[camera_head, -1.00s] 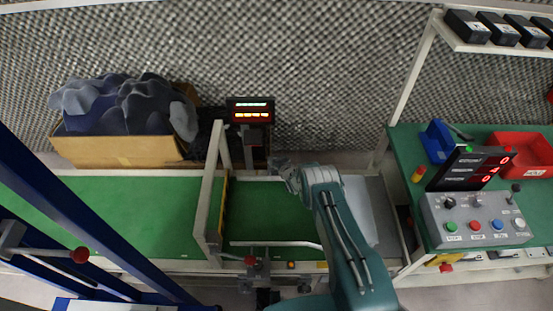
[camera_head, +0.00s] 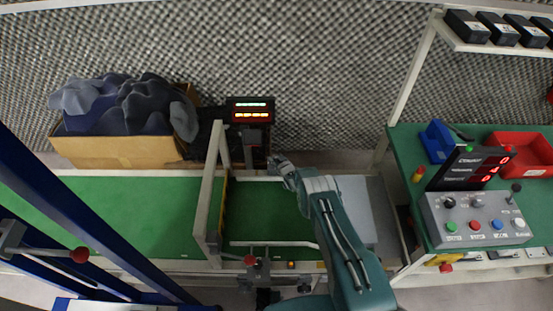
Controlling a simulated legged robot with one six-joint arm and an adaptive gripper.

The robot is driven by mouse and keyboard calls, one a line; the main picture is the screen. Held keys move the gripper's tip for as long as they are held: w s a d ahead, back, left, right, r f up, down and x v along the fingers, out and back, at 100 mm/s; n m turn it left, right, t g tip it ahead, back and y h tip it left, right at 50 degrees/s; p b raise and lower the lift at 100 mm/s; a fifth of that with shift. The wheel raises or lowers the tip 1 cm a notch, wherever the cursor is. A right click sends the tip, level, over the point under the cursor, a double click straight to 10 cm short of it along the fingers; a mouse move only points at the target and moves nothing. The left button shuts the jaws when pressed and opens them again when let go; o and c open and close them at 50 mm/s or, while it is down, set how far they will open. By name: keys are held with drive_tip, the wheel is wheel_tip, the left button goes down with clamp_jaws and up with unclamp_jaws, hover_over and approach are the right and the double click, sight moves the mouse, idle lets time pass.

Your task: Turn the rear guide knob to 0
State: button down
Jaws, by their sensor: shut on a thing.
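My teal arm reaches over the green conveyor (camera_head: 265,205) to its far side. My gripper (camera_head: 274,162) is at the conveyor's rear edge, just below and right of the display post. It is shut on the rear guide knob, which the fingers hide, so its angle cannot be read. The front guide knob, a red ball (camera_head: 250,261), stands at the near edge. A pale guide rail (camera_head: 272,243) runs along the near side of the belt.
A white frame (camera_head: 209,205) crosses the conveyor left of my arm. A small lit display (camera_head: 251,111) stands behind the belt. A control box (camera_head: 478,219) sits on the right bench.

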drive_tip(key=shift+m+h, duration=0.4)
drive_tip(key=shift+a+m+t+h, duration=0.1)
drive_tip(key=shift+m+t+h, duration=0.4)
drive_tip(key=shift+m+h, duration=2.4)
drive_tip(key=shift+h, duration=0.5)
drive_tip(key=shift+m+h, duration=0.5)
drive_tip(key=shift+c, duration=1.3)
unclamp_jaws()
drive_tip(key=v, duration=1.2)
